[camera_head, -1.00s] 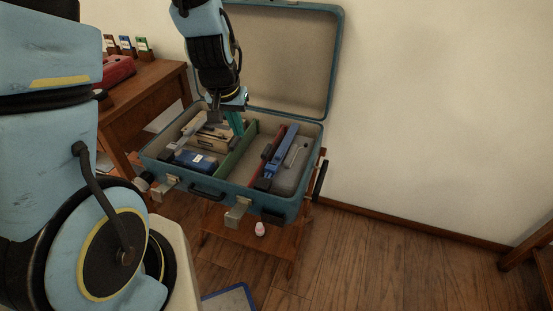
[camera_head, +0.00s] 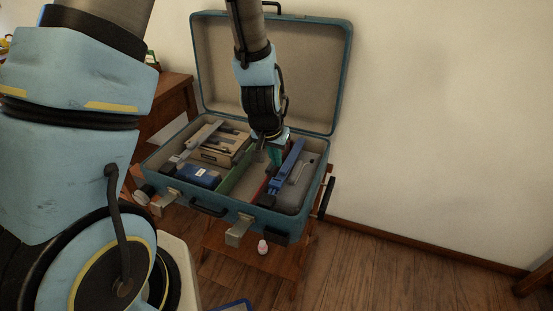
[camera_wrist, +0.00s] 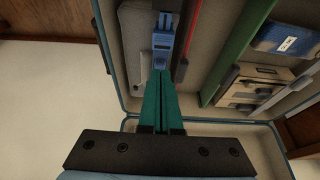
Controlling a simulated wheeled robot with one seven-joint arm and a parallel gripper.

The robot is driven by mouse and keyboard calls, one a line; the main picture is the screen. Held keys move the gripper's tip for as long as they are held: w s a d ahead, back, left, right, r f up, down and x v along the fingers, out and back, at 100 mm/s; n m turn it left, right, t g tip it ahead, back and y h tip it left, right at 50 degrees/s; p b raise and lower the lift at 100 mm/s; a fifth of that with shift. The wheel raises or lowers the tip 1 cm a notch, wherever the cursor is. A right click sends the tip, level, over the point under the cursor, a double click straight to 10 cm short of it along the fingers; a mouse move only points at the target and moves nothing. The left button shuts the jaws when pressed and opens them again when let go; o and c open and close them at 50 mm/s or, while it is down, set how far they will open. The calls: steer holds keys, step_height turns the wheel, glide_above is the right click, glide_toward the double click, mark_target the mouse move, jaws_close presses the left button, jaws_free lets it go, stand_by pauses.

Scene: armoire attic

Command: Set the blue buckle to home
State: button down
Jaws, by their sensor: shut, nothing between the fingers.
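The blue buckle (camera_head: 287,168) is a long blue piece lying in the right part of the open teal suitcase (camera_head: 222,213). In the wrist view, the blue buckle (camera_wrist: 163,42) shows just beyond my fingertips, partly hidden behind them. My gripper (camera_head: 275,158) hangs over the case, close to the far end of the buckle. Its teal fingers (camera_wrist: 160,80) are together, with nothing held between them. I cannot tell whether the fingertips touch the buckle.
A green divider (camera_head: 236,172) and a red strip (camera_wrist: 189,40) lie left of the buckle in the head view. A blue box (camera_head: 197,176) and a wooden tray (camera_head: 232,146) fill the left part. The raised lid (camera_head: 306,60) stands behind my arm.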

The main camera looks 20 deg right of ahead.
mark_target(276, 182)
steer(key=x, duration=0.7)
steer(key=shift+f, duration=0.25)
steer(key=shift+s+a, duration=0.8)
steer(key=shift+s, duration=0.05)
steer(key=shift+s+a, duration=0.25)
